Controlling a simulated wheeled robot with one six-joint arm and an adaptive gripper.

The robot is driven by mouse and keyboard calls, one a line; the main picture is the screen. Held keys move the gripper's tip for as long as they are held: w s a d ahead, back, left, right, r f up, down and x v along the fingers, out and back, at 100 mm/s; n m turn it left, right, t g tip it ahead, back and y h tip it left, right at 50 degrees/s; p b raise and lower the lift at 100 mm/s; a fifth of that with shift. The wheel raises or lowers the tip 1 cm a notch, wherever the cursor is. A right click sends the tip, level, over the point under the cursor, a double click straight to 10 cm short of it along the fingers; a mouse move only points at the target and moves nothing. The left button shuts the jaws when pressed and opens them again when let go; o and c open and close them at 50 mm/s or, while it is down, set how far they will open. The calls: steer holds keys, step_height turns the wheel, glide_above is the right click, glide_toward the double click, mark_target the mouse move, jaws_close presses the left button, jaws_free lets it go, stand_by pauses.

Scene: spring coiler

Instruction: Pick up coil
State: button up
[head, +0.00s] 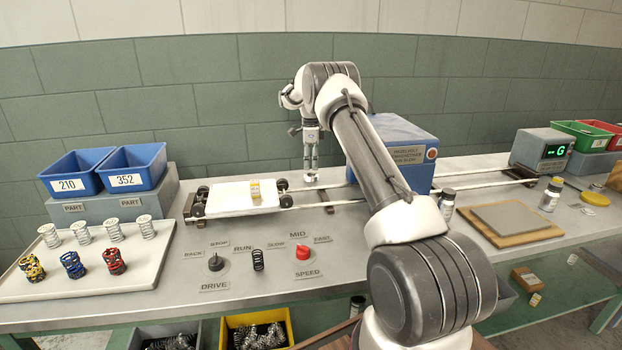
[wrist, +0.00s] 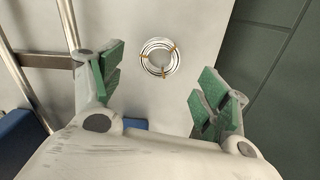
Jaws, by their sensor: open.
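A silvery round coil (wrist: 158,58) with small copper-coloured marks shows end-on in the wrist view, on the pale grey table surface. My gripper (wrist: 156,88) is open, with green-padded fingers on either side and slightly below the coil in that picture. Nothing is between the fingers. The coil is apart from both of them. In the head view my gripper (head: 311,150) hangs pointing down at the back of the bench, left of the blue machine box (head: 410,150). The coil under it cannot be made out clearly there.
Metal rails (wrist: 40,60) run left of the coil. A cart with a white top (head: 230,197) stands on them. A white tray (head: 130,270) holds pale, yellow, blue and red springs. Blue bins (head: 135,168) stand behind it. A black spring (head: 258,260) stands between the knobs. A green wall is close behind.

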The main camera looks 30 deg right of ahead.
mark_target(311, 175)
step_height(311, 175, down, 5)
steer(key=shift+f, duration=0.1)
steer(key=c, duration=1.2)
